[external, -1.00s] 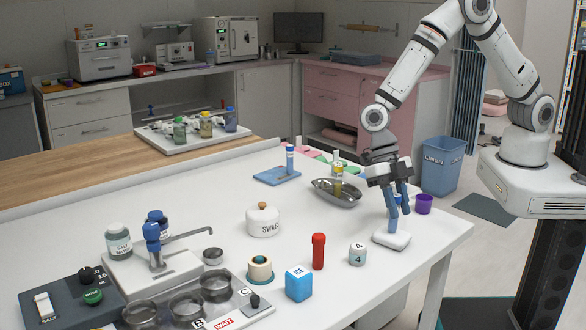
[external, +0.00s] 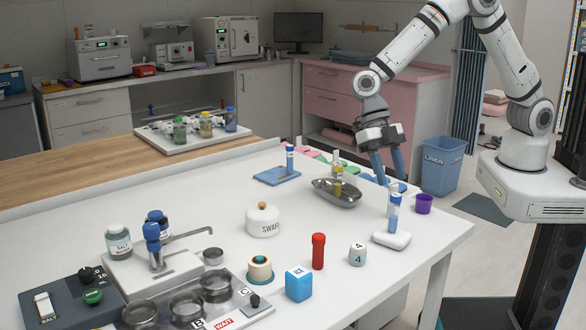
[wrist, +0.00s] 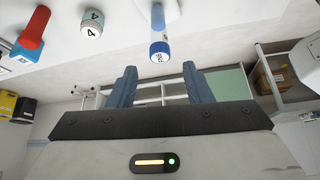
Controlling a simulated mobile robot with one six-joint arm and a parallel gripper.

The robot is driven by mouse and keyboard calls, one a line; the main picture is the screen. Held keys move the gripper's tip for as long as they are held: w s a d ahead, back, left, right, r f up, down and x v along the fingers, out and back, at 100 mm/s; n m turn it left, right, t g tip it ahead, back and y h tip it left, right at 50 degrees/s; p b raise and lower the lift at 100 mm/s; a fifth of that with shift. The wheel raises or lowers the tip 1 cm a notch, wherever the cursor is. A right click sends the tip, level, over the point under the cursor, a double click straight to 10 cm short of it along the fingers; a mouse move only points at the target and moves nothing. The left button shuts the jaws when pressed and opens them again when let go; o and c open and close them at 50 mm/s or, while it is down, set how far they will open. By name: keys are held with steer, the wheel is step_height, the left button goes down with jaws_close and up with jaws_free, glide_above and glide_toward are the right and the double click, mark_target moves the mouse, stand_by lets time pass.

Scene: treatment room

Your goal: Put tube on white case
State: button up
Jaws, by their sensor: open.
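A blue-capped tube (external: 394,214) stands upright on the white case (external: 398,242) near the right end of the table. In the wrist view the tube (wrist: 158,28) shows with its blue cap toward me, and part of the white case (wrist: 172,8) is at the top edge. My gripper (external: 393,178) is open and empty, above and behind the tube, apart from it. In the wrist view both blue fingers of my gripper (wrist: 161,72) are spread with nothing between them.
Near the case are a white container marked 4 (external: 357,255), a red tube (external: 318,252) and a purple cup (external: 424,204). A metal tray (external: 322,187) and another blue-capped tube on a blue pad (external: 268,178) stand farther back. The table front right of the case is clear.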

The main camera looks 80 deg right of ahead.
steer(key=shift+v, duration=2.1)
steer(key=s+d+r+m+t+h, duration=0.2)
steer(key=s+d+r+m, duration=0.3)
steer(key=s+d+m, duration=0.6)
steer(key=s+d+r+m+t+h, duration=0.3)
steer(key=s+d+r+m, duration=0.3)
steer(key=s+d+m, duration=0.6)
steer(key=shift+d+m+t, duration=0.45)
steer(key=shift+m+t, duration=0.45)
steer(key=shift+m, duration=0.1)
